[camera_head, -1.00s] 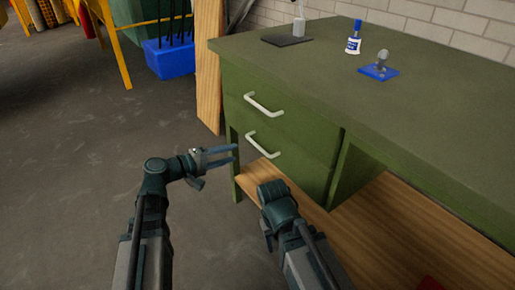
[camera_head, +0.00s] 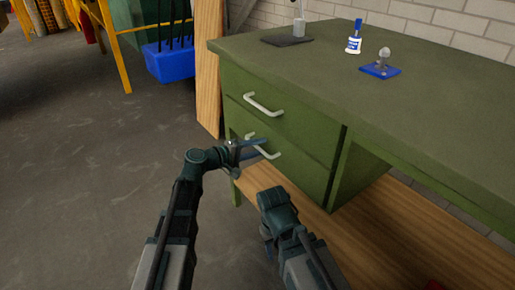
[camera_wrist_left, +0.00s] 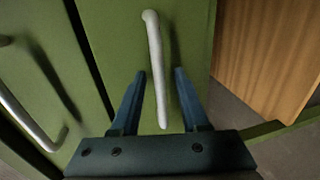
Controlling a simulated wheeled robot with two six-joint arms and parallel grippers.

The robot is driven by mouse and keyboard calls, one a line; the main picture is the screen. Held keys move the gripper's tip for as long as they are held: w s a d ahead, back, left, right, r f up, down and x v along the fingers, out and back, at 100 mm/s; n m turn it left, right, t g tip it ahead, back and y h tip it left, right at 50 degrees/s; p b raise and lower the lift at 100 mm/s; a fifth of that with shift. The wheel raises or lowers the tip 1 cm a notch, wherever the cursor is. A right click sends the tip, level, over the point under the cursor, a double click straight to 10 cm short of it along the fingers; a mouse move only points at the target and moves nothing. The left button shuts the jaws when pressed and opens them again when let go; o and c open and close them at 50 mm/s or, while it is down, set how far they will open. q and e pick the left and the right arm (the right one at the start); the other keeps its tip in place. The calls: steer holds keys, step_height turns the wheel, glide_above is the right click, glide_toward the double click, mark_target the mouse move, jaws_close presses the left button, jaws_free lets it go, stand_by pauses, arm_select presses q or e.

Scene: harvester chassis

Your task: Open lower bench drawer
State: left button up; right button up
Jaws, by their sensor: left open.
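The green bench has two drawers, both shut. The lower drawer (camera_head: 290,165) has a pale bar handle (camera_head: 276,154); in the left wrist view this handle (camera_wrist_left: 155,70) runs between the open fingers. The upper drawer (camera_head: 300,125) has a similar handle (camera_head: 264,107); in the left wrist view it is at the left edge (camera_wrist_left: 25,120). My left gripper (camera_head: 258,149) is open, with its blue fingers on either side of the lower handle. I cannot tell whether they touch it. My right arm (camera_head: 283,215) is in front of the bench; its fingers are hidden.
The bench top (camera_head: 330,75) holds a blue-and-white bottle (camera_head: 354,40), a blue plate with a grey knob (camera_head: 380,69) and a dark pad (camera_head: 287,40). A wooden board (camera_head: 208,75) stands left of the bench. A wooden lower shelf (camera_head: 370,235) lies below the drawers. Floor at left is clear.

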arm_select(q)
steer(key=shift+c, duration=0.2)
jaws_close()
stand_by(1.1)
